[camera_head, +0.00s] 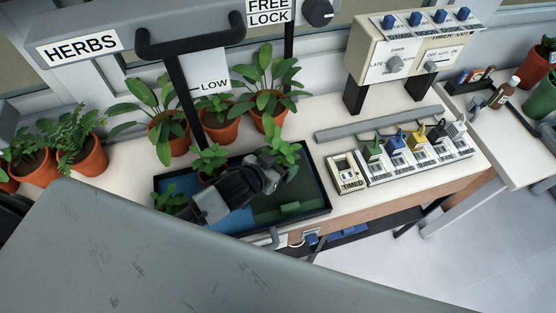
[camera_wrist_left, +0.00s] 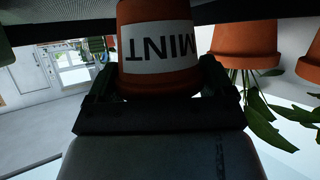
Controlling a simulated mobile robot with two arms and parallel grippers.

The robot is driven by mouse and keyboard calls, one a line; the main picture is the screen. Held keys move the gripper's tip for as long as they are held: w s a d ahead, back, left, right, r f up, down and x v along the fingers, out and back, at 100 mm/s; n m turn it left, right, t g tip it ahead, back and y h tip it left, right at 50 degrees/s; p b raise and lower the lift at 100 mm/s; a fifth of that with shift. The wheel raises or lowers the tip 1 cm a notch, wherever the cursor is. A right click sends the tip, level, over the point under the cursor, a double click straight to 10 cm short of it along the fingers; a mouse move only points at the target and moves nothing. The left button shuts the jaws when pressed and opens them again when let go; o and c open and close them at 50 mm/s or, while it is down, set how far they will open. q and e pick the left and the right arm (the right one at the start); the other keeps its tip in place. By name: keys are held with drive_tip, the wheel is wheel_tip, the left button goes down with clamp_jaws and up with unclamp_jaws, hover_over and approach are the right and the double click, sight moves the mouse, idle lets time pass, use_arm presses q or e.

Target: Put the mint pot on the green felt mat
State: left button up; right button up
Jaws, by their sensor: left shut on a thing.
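The mint pot (camera_wrist_left: 158,82) is terracotta with a white MINT label, upside down in the left wrist view. My left gripper (camera_wrist_left: 160,92) is shut on it, one finger on each side. In the head view my left gripper (camera_head: 270,172) is over the right part of a dark-rimmed tray (camera_head: 324,190); leafy mint (camera_head: 284,147) shows just beyond it, and the pot is mostly hidden. The green felt mat (camera_head: 268,216) lies in the tray's right part, partly covered by the gripper. I cannot tell the pot's height above it. My right gripper is not in view.
Small potted plants (camera_head: 209,158) stand in the tray's blue left part. Larger potted plants (camera_head: 268,100) stand behind it. A row of labelled switches (camera_head: 415,155) sits to the right.

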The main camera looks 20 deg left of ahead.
use_arm(q)
drive_tip(key=o, duration=0.8)
drive_tip(key=shift+f, duration=0.1)
drive_tip(key=b+v, duration=0.1)
drive_tip(key=v, duration=1.1)
